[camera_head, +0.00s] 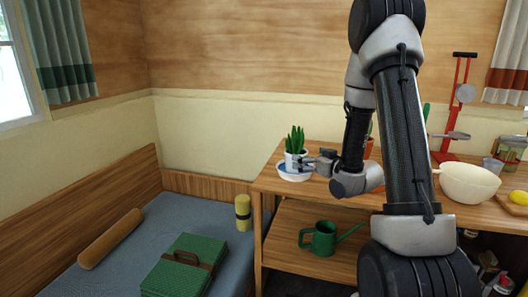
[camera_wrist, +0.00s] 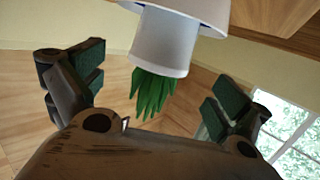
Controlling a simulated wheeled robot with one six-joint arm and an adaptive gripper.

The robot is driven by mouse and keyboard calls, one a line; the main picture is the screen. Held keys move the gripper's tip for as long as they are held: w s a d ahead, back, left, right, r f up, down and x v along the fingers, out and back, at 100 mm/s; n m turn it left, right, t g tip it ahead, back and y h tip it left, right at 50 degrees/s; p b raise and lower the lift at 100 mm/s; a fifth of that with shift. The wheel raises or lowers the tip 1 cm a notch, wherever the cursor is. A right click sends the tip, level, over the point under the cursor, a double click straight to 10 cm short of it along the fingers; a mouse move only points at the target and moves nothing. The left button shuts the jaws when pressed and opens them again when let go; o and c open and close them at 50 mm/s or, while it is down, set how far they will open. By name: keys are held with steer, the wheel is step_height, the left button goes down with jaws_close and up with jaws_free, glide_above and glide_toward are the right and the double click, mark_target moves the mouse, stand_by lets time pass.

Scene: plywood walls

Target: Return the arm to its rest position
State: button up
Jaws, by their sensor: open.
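My gripper (camera_head: 318,161) is open, just right of a potted green plant (camera_head: 295,141) on the wooden table. Its white pot (camera_head: 292,159) stands upright on a white saucer (camera_head: 294,176) near the table's left end. In the wrist view, which is turned over, the pot (camera_wrist: 164,42) and its leaves (camera_wrist: 153,92) show ahead of the gap between the spread fingers (camera_wrist: 150,85). No finger touches the pot there. The saucer (camera_wrist: 188,8) is at the top edge. My arm reaches down across the table and hides part of it.
On the table right of my arm are a cream bowl (camera_head: 468,184), a red stand (camera_head: 456,110) and a yellow item (camera_head: 519,198). A green watering can (camera_head: 322,239) sits on the lower shelf. A bed with a green case (camera_head: 178,267) lies left.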

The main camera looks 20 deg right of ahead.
steer(key=shift+r, duration=0.35)
steer(key=s+r+m+g+h, duration=0.15)
steer(key=s+r+g, duration=0.3)
steer(key=s, duration=0.45)
steer(key=s+r+m+g+h, duration=0.1)
steer(key=s+r+g+h, duration=0.25)
steer(key=s+r, duration=0.45)
steer(key=s+a+g, duration=0.2)
steer(key=s, duration=0.6)
steer(key=s+a+f+g+y, duration=0.1)
steer(key=s+a, duration=0.1)
steer(key=s, duration=0.7)
steer(key=shift+a+g+y, duration=0.2)
steer(key=shift+g+y, duration=0.1)
steer(key=shift+g, duration=0.1)
